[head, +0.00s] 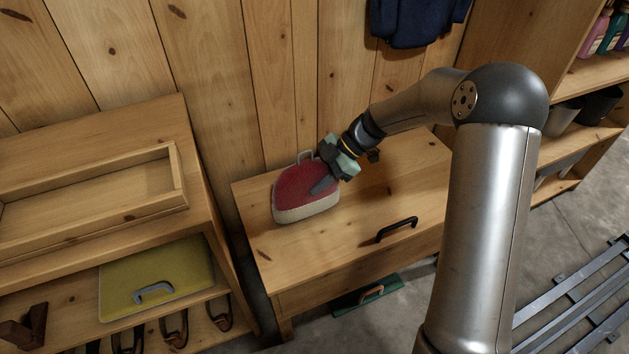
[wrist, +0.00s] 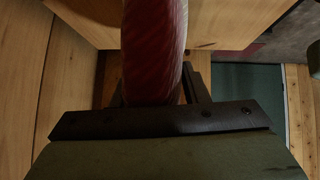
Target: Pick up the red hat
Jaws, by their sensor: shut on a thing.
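The red hat (head: 302,190) has a red crown and a pale, whitish lower band. In the head view it is at the left end of the top of a low wooden cabinet (head: 375,200). My gripper (head: 322,180) reaches it from the upper right and is shut on its right side, with one dark finger showing against the red. In the wrist view the red hat (wrist: 155,45) stands between the two fingers. The far finger is mostly hidden in the head view. I cannot tell whether the hat rests on the cabinet or is slightly raised.
A grey loop handle (head: 306,155) shows just behind the hat. A wooden shelf with an open tray (head: 90,200) and a yellow-green case (head: 155,275) stands left. Dark clothing (head: 415,22) hangs on the plank wall. The cabinet's right top is clear.

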